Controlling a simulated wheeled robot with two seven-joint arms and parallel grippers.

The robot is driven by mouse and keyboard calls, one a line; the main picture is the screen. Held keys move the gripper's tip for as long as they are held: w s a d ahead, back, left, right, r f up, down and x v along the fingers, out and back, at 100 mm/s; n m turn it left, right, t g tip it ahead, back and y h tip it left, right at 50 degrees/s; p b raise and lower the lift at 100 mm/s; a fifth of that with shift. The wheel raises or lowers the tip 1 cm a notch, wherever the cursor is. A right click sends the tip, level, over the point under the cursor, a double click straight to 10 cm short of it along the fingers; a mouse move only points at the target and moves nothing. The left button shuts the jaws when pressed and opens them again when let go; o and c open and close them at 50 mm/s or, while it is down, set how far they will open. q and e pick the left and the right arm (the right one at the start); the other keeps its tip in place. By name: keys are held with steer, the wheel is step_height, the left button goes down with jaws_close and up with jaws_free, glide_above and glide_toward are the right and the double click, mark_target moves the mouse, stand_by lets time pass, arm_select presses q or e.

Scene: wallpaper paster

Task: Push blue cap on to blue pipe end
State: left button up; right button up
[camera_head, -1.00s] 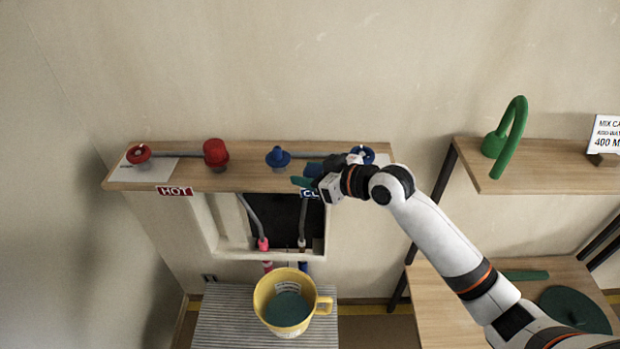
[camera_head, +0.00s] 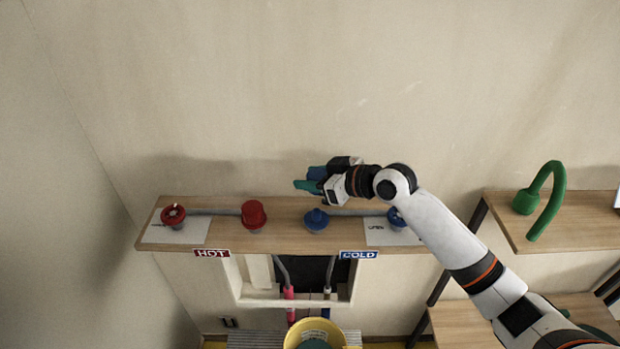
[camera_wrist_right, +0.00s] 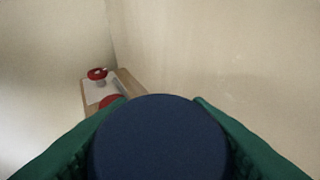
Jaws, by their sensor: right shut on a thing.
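My right gripper (camera_head: 307,181) is shut on a dark blue cap (camera_head: 318,172). The cap's round face fills the space between the green fingers in the right wrist view (camera_wrist_right: 160,140). In the head view the gripper and cap appear above the blue pipe end (camera_head: 317,217), apart from it. My left gripper is not in view.
A red cap (camera_head: 253,213) and a red valve (camera_head: 173,215) sit left on the shelf. A blue valve (camera_head: 396,218) is at right, partly behind my arm. A yellow bucket (camera_head: 314,334) stands below. A green curved spout (camera_head: 545,200) stands on the right shelf.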

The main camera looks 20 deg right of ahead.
mark_target(319, 212)
steer(key=shift+s+d, duration=0.1)
steer(key=shift+w+a+f, duration=0.2)
steer(key=shift+w+a+f+b, duration=0.15)
steer(key=shift+f+b, duration=0.25)
steer(key=shift+f, duration=0.2)
steer(key=shift+s+d+f+b, duration=0.1)
steer(key=shift+f+b, duration=0.35)
steer(key=shift+f, duration=0.1)
steer(key=shift+s+d+f+b, duration=0.1)
steer(key=shift+f+b, duration=0.35)
steer(key=shift+f, duration=0.1)
steer(key=shift+w+a+f+b, duration=0.1)
steer(key=shift+f+b, duration=0.6)
steer(key=shift+f, duration=0.4)
steer(key=shift+r, duration=0.1)
steer(key=shift+f+b, duration=1.4)
steer(key=shift+f, duration=0.85)
